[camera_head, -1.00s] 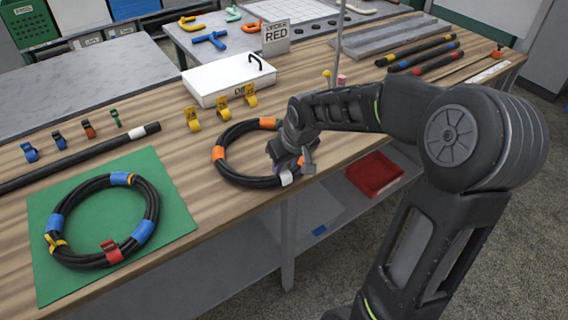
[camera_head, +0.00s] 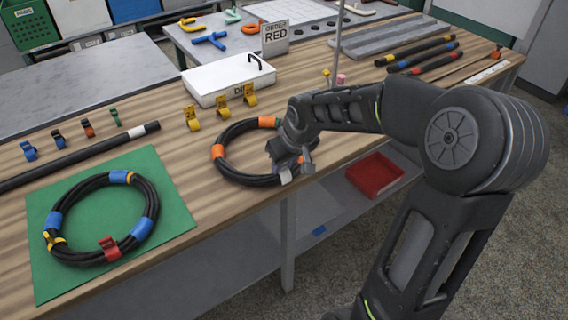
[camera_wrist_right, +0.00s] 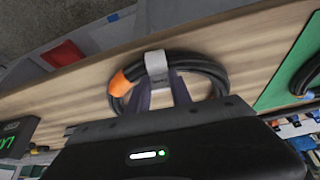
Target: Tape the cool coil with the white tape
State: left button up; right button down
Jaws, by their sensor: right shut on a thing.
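A black hose coil with blue tape bands (camera_head: 153,195) lies on a green mat (camera_head: 172,222), with a red and a yellow clip-like tape on it. A second black coil with orange bands (camera_head: 238,178) lies on the wooden bench to its right. My right gripper (camera_head: 290,166) is down at this orange-banded coil's near side, shut on the white tape (camera_head: 286,178). In the right wrist view, the white tape (camera_wrist_right: 155,64) sits around the coil (camera_wrist_right: 218,76), beside an orange band, at my fingertips (camera_wrist_right: 161,88). My left gripper is out of view.
Yellow tapes (camera_head: 222,106) stand behind the orange-banded coil, before a white box (camera_head: 228,80). Blue, red and green tapes (camera_head: 87,128) and a straight black hose (camera_head: 75,160) lie at the left. A red tray (camera_head: 374,174) is on the lower shelf. A sign (camera_head: 275,38) reads RED.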

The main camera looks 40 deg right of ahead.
jog(key=shift+s+f, duration=0.25)
jog(key=shift+f, duration=0.25)
jog(key=shift+s+f, duration=0.25)
jog(key=shift+f, duration=0.25)
jog(key=c, duration=1.3)
grip_release()
jog(key=shift+o, duration=1)
jog(key=shift+r, duration=0.7)
jog(key=v, duration=0.5)
jog(key=w+v, duration=0.1)
jog(key=v, duration=0.1)
jog(key=shift+s+r, duration=0.2)
jog(key=shift+r, duration=0.4)
